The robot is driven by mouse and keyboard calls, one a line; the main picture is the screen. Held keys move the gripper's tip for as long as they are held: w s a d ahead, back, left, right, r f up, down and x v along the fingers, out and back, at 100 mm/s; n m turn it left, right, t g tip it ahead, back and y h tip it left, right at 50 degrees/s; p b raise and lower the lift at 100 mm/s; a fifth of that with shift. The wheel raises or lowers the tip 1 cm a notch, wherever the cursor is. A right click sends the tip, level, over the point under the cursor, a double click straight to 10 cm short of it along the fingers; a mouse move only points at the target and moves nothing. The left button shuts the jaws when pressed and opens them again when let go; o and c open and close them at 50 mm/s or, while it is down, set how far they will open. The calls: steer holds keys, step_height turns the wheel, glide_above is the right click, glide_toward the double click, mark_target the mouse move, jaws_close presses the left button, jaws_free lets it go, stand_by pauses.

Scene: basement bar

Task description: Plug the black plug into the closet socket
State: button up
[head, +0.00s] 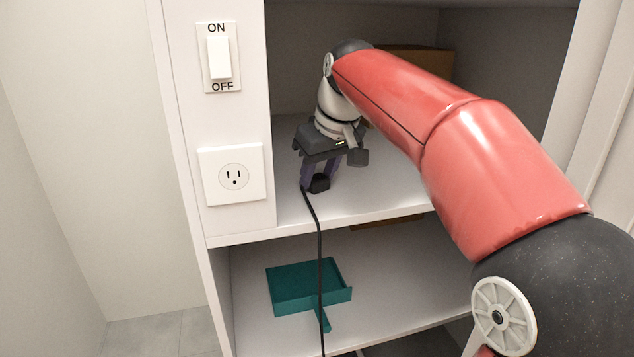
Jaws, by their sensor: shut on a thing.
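The black plug (319,184) is between the fingertips of my gripper (318,179), near the front edge of the closet's upper shelf. My gripper points down and is shut on the plug. The plug's black cord (319,262) hangs from it over the shelf edge and out of the bottom of the view. The plug's prongs cannot be made out. The white closet socket (233,175) is on the closet's front panel, to the left of my gripper and apart from the plug.
An ON/OFF switch (220,58) sits above the socket. A teal dustpan (300,287) lies on the lower shelf (405,265), behind the cord. A brown box (425,62) stands at the back of the upper shelf (385,192), partly hidden by my arm. The space before the socket is clear.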

mark_target(321, 179)
steer(key=shift+r, duration=0.55)
steer(key=v, duration=0.2)
steer(key=shift+w+a+r+p, duration=0.1)
steer(key=shift+r+p, duration=0.3)
steer(key=s+d+b, duration=0.1)
steer(key=s+d, duration=0.2)
steer(key=s, duration=0.1)
steer(key=s+d+b, duration=0.1)
steer(key=s+d, duration=0.3)
steer(key=s, duration=0.1)
steer(key=s+d+b, duration=0.1)
steer(key=s+d, duration=0.2)
steer(key=s, duration=0.2)
steer(key=shift+s+d+f, duration=0.1)
steer(key=shift+d, duration=0.05)
